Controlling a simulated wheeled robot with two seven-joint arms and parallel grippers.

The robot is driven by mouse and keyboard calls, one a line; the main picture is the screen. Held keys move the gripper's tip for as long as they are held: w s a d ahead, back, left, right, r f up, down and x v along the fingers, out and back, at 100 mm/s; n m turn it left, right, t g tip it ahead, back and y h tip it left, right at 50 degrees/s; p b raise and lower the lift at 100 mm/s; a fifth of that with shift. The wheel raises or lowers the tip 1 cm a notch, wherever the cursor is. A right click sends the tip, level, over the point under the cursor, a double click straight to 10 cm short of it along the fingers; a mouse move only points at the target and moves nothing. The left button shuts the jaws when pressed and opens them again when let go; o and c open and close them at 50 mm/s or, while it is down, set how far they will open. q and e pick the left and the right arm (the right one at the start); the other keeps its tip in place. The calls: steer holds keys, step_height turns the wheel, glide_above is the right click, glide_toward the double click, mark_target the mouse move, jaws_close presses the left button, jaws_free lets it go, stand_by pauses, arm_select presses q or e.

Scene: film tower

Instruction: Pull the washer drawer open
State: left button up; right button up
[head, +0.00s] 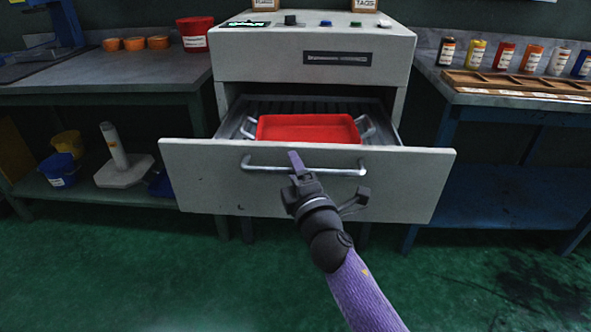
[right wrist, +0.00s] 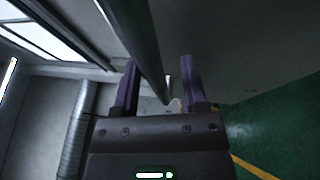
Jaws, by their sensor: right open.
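The washer drawer (head: 205,180) is pulled out of the grey cabinet, with its pale front panel toward me. A metal bar handle (head: 335,172) runs across the panel. A red tray (head: 308,129) with metal side handles sits inside. My right gripper (head: 298,168) is at the left half of the handle, with a purple finger overlapping it. In the right wrist view, the two purple fingers stand apart, and the handle bar (right wrist: 146,45) passes through the space between them. I cannot tell whether either finger touches it. My left gripper is not in view.
The washer cabinet (head: 310,50) has buttons on top. A left bench (head: 110,88) holds orange rolls and a red tub; buckets stand below. A right bench (head: 515,97) holds bottles and a wooden rack. The green floor (head: 220,285) in front is clear.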

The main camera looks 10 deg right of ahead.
steer(key=shift+s, duration=0.4)
steer(key=p+v, duration=0.2)
steer(key=v, duration=0.7)
steer(key=shift+f, duration=0.1)
